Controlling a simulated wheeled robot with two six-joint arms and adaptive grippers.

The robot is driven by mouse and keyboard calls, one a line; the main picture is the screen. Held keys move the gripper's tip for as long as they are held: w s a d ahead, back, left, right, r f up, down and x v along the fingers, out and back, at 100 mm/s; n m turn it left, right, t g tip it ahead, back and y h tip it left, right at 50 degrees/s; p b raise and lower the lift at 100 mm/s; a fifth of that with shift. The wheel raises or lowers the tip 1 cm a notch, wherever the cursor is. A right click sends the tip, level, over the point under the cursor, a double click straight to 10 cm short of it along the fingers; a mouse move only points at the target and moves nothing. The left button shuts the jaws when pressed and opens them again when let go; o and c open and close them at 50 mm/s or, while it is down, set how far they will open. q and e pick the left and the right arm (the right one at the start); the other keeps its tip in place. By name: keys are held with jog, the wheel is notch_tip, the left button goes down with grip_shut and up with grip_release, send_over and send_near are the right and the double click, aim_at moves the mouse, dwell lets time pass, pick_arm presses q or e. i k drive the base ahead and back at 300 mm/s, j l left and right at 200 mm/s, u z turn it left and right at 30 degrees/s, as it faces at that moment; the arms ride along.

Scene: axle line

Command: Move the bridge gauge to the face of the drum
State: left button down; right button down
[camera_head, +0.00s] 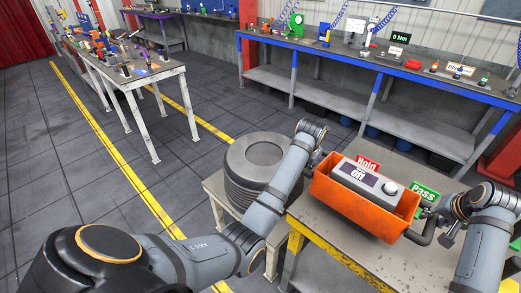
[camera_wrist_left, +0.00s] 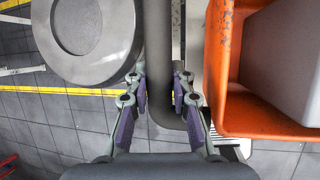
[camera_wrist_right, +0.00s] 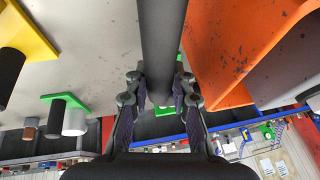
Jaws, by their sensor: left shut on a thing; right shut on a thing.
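The bridge gauge (camera_head: 367,203) is an orange housing with a grey unit whose display reads "Off", and it has a dark bar handle at each end. My left gripper (camera_wrist_left: 160,88) is shut on the left handle (camera_wrist_left: 158,35). My right gripper (camera_wrist_right: 160,90) is shut on the right handle (camera_wrist_right: 162,35). The gauge is over the near table; I cannot tell whether its underside touches the top. The drum (camera_head: 255,165) is a grey ribbed cylinder left of the gauge, its round face up; it also shows in the left wrist view (camera_wrist_left: 115,68).
The drum stands on a low grey stand (camera_head: 216,187). A red "Hold" sign (camera_head: 367,163) and a green "Pass" sign (camera_head: 425,194) are just behind the gauge on the yellow-edged table (camera_head: 320,235). A long workbench (camera_head: 400,72) runs along the back wall.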

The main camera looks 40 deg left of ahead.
aim_at(265, 153)
jog(key=i+j, duration=0.15)
jog(key=j, duration=0.45)
jog(key=i+j, duration=0.15)
jog(key=j, duration=0.45)
jog(key=i+j, duration=0.15)
jog(key=j, duration=0.45)
jog(key=i+j, duration=0.1)
jog(key=j, duration=0.5)
jog(key=i+j, duration=0.15)
jog(key=j, duration=0.45)
jog(key=i+j, duration=0.15)
jog(key=j, duration=0.45)
jog(key=i+j, duration=0.15)
jog(key=j, duration=0.45)
jog(key=i+j, duration=0.15)
jog(key=j, duration=0.45)
jog(key=z, duration=1.5)
